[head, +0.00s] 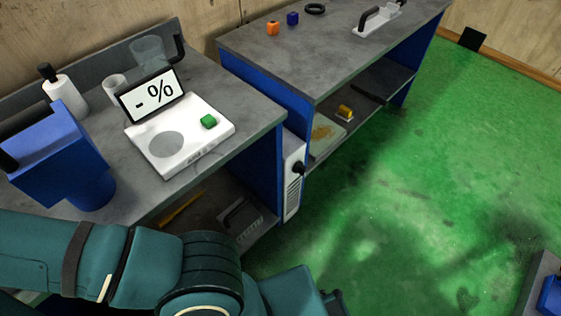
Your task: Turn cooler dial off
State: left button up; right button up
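A narrow white unit (292,186) with a dark slotted vent stands upright between the two workbenches; I take it to be the cooler. A black dial (298,168) sticks out from its upper part. The dial is small here and its setting cannot be read. My teal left arm comes in from the left along the bottom edge, in front of and below the cooler, apart from it. Its gripper is not visible. My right arm and gripper are not in view.
The far bench (330,45) holds small cubes and a ring. The green floor (420,180) right of the cooler is open.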

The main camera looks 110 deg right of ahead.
aim_at(299, 167)
jog(key=z, duration=1.65)
jog(key=l+z, duration=0.1)
jog(key=z, duration=0.25)
jog(key=l+z, duration=0.15)
jog(key=z, duration=0.2)
jog(key=l+z, duration=0.2)
jog(key=z, duration=0.15)
jog(key=l, duration=1.15)
jog(key=i+l+u, duration=0.15)
jog(key=l+u, duration=0.2)
jog(key=l, duration=0.95)
jog(key=l+u, duration=0.3)
jog(key=l, duration=1)
